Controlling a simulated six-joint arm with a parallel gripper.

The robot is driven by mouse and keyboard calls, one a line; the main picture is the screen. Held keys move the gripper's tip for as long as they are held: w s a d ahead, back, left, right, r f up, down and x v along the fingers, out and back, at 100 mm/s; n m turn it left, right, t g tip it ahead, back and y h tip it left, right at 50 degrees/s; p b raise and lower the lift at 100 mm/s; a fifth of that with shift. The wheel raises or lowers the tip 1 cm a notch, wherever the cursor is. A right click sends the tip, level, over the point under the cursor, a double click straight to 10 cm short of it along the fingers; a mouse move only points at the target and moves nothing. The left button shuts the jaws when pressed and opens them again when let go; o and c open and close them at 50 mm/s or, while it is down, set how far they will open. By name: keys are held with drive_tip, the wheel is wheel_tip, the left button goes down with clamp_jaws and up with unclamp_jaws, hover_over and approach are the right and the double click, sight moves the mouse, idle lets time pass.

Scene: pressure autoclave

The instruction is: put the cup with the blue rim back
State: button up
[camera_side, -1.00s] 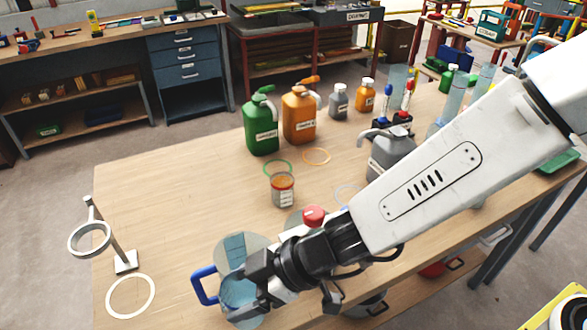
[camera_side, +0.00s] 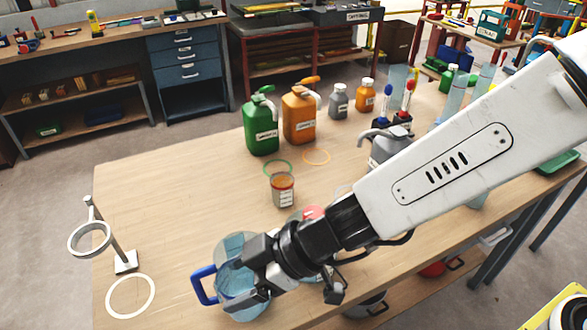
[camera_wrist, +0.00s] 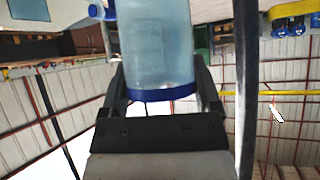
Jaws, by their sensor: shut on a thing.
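My gripper (camera_side: 255,280) is shut on a clear bluish cup (camera_side: 236,277) near the table's front edge, at lower left in the side view. A blue handle (camera_side: 203,285) sticks out on the cup's left. In the wrist view the cup (camera_wrist: 158,45) stands between the two fingers of my gripper (camera_wrist: 162,82), with its blue rim (camera_wrist: 163,94) nearest the palm. I cannot tell from these views whether the cup touches the table. My gripper hides part of it in the side view.
On the table (camera_side: 180,190) are a ring stand (camera_side: 125,262), a white ring mark (camera_side: 130,297), green and orange ring marks, and a small labelled cup (camera_side: 283,190). A green jug (camera_side: 261,125) and orange jug (camera_side: 299,115) stand behind. The left middle of the table is clear.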

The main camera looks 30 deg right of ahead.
drive_tip(key=shift+r, duration=2.4)
drive_tip(key=w+d+r+n+g, duration=0.1)
drive_tip(key=w+d+n+g, duration=0.1)
drive_tip(key=w, duration=1.6)
drive_tip(key=shift+w+r+n+g+y, duration=0.15)
drive_tip(key=shift+r+n+g+y, duration=0.2)
drive_tip(key=shift+n, duration=0.45)
drive_tip(key=shift+n+g, duration=0.45)
drive_tip(key=shift+n, duration=0.05)
drive_tip(key=w+d, duration=0.1)
drive_tip(key=d, duration=0.1)
drive_tip(key=w+d+f, duration=0.1)
drive_tip(key=w+d, duration=0.3)
drive_tip(key=shift+w+f, duration=0.25)
drive_tip(key=shift+f, duration=0.1)
drive_tip(key=shift+d+f, duration=0.1)
drive_tip(key=shift+f, duration=8.1)
drive_tip(key=shift+f, duration=0.1)
drive_tip(key=shift+f, duration=1.75)
drive_tip(key=shift+f, duration=0.15)
